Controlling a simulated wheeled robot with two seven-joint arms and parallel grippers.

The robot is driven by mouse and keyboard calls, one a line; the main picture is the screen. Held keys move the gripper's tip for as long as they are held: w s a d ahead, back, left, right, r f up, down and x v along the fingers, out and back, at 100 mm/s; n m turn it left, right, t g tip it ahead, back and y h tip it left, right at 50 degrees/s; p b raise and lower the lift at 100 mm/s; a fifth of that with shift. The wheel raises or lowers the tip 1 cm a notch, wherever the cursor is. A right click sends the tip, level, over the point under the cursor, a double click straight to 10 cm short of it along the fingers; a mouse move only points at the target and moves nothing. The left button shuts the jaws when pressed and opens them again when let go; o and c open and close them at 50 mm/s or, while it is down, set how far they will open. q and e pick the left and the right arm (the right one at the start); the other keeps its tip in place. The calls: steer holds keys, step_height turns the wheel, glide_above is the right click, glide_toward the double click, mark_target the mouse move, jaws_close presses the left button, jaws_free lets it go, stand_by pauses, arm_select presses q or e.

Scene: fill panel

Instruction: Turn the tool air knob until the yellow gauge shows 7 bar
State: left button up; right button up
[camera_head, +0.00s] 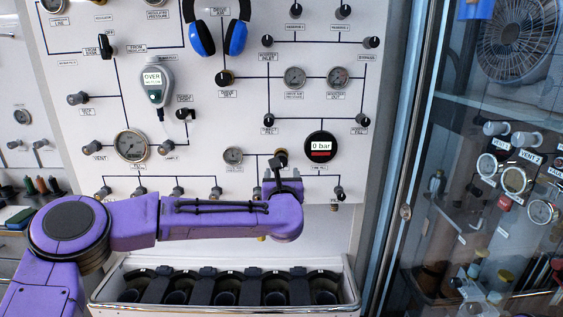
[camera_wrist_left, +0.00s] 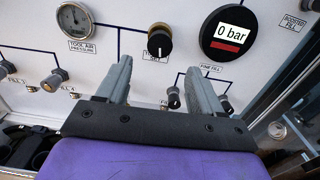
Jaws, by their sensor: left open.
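My left gripper (camera_head: 283,172) is open and empty. In the left wrist view its fingers (camera_wrist_left: 158,66) point at the panel, either side of and below the knob. My right gripper is out of view.
A round black display (camera_head: 321,146) reading "0 bar" is right of the knob. Small knobs (camera_head: 338,193) line the panel's lower edge. A tray with dark holders (camera_head: 225,312) is below. A glass door (camera_head: 415,150) stands at the right.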

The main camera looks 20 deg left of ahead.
mark_target(282, 162)
arm_select(q)
steer(key=p+x, duration=0.3)
steer(key=x, duration=0.5)
steer(key=shift+w+p, duration=0.3)
steer(key=shift+a+f, duration=0.1)
steer(key=c, duration=1.1)
steer(key=shift+o, duration=0.2)
steer(key=n+b, duration=0.2)
steer(key=b, duration=0.5)
steer(key=shift+f+b, duration=0.15)
steer(key=shift+b, duration=0.15)
